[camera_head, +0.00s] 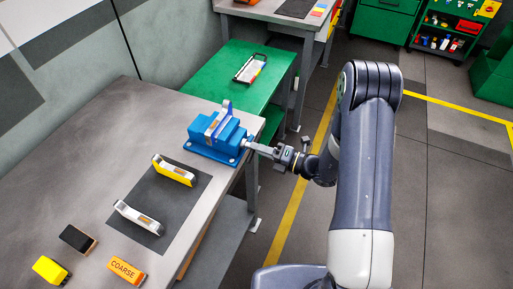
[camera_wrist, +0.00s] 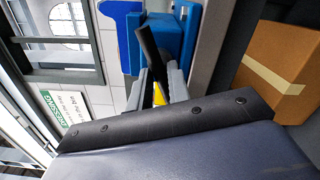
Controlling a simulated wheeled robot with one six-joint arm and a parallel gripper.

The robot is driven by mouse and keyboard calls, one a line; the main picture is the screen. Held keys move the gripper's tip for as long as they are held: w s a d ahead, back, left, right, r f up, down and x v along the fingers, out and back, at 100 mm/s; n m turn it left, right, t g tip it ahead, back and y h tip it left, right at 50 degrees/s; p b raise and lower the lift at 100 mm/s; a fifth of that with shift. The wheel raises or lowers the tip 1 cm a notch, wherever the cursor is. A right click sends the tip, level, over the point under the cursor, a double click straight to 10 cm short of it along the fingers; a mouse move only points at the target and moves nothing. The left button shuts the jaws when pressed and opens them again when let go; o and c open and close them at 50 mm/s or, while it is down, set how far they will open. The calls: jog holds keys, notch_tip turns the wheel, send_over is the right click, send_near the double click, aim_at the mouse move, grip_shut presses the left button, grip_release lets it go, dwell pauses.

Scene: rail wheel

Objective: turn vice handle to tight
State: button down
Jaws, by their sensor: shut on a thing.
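The blue vice (camera_head: 213,145) is mounted at the right corner of the grey workbench. My gripper (camera_head: 256,147) reaches in from the right at the vice's handle end. In the wrist view my gripper's fingers (camera_wrist: 158,78) are shut on the dark vice handle (camera_wrist: 149,48), with the blue vice body (camera_wrist: 174,38) just behind. Much of the handle is hidden by the fingers in the head view.
A dark mat (camera_head: 174,201) on the bench (camera_head: 95,135) carries a yellow-edged part and a white-edged part. Several blocks, one marked COARSE (camera_head: 127,267), lie in front. A green table (camera_head: 222,84) stands behind. In the wrist view a cardboard box (camera_wrist: 280,65) shows at right.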

jog(key=shift+m+p, duration=1.35)
jog(key=shift+m, duration=0.95)
jog(key=c, duration=1.3)
grip_release()
jog(key=shift+v, duration=3.5)
jog(key=shift+a, duration=0.1)
jog(key=shift+x, duration=3.45)
